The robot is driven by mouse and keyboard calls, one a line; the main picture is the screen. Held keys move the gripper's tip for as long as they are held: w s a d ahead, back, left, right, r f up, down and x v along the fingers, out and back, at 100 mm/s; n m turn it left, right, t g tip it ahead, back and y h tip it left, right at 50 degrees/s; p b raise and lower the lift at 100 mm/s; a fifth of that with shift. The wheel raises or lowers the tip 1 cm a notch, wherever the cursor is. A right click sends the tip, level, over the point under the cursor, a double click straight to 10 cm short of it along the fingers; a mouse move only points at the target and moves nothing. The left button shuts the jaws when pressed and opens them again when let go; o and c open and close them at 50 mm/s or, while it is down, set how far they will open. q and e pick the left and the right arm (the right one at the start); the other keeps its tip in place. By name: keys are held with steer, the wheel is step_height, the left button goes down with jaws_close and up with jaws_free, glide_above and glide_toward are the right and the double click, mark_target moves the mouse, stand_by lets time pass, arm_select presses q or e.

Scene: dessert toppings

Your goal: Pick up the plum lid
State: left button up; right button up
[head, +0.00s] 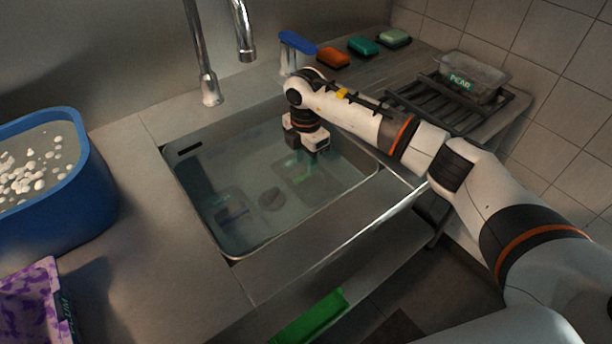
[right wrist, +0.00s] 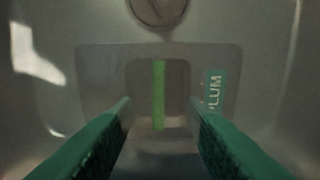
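The plum lid (right wrist: 95,85) lies in the sink under water, a clear rectangular lid with a green bar (right wrist: 158,95) in its middle and a PLUM label at its right side. In the head view it shows dimly as the lid (head: 306,181) below my right gripper (head: 309,152). In the right wrist view my right gripper (right wrist: 160,108) is open, with a green finger on each side of the bar and gaps between. I cannot tell how far above the lid the fingertips are. My left gripper is out of view.
The metal sink (head: 240,250) also holds another clear lid (head: 230,203) and a round drain (head: 270,199). A faucet (head: 205,60) stands behind. A blue tub (head: 95,185) is left.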

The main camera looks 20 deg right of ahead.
mark_target(306, 173)
step_height(306, 173, down, 4)
steer(key=shift+c, duration=0.6)
jaws_close()
steer(key=shift+r, duration=0.1)
steer(key=shift+r, duration=0.1)
